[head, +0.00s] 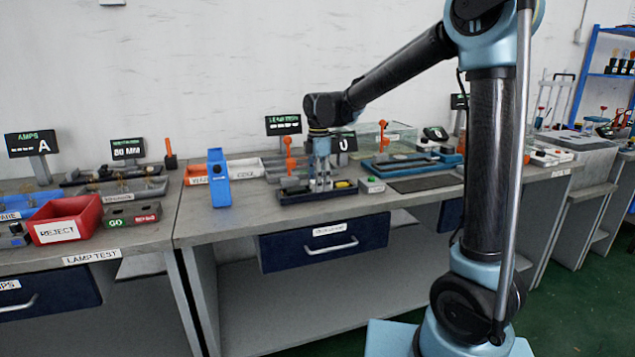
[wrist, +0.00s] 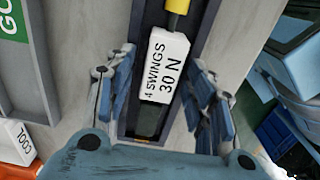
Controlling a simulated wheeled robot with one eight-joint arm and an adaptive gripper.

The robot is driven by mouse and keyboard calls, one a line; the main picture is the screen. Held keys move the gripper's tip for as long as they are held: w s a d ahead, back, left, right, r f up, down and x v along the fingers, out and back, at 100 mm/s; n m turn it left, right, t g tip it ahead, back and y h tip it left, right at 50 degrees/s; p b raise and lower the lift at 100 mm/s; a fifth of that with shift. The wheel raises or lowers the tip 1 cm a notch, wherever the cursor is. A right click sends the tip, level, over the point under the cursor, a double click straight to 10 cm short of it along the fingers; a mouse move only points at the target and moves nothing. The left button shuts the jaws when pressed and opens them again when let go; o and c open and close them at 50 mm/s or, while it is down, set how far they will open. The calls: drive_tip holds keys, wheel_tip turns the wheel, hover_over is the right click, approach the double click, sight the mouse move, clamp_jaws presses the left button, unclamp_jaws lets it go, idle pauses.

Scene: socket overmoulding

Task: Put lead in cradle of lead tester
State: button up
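In the head view my gripper (head: 320,184) points down over a dark, narrow base on the bench, beneath a screen that seems to read LEAD TEST (head: 283,124). I take this base as the lead tester (head: 318,195). In the wrist view my gripper (wrist: 163,85) is open, its blue fingers apart on either side of a white block marked "4 SWINGS 30 N" (wrist: 166,65). The block sits in a dark channel, with a yellow-ended part (wrist: 177,6) beyond it and a dark piece nearer. I see no lead between the fingers, and cannot make out the lead or the cradle.
A blue upright holder (head: 219,180) stands left of the tester. Orange-handled clamps (head: 290,155) stand behind. A red REJECT bin (head: 67,218) is far left.

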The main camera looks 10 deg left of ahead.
wheel_tip(320, 180, up, 12)
idle(0.8)
drive_tip(key=s+d+f+m, duration=0.2)
drive_tip(key=s+d+m, duration=0.15)
drive_tip(key=d, duration=0.55)
drive_tip(key=s+d+f+m+t, duration=0.15)
drive_tip(key=d+m, duration=0.25)
drive_tip(key=d, duration=0.4)
drive_tip(key=s+d+f+m+g, duration=0.1)
drive_tip(key=s+d+m, duration=0.25)
drive_tip(key=d, duration=0.55)
drive_tip(key=s+d+f+m+t, duration=0.1)
drive_tip(key=s+d+f+m, duration=1.2)
drive_tip(key=f, duration=0.4)
drive_tip(key=shift+s+d+t, duration=0.35)
drive_tip(key=shift+s+d, duration=0.2)
drive_tip(key=shift+s, duration=0.35)
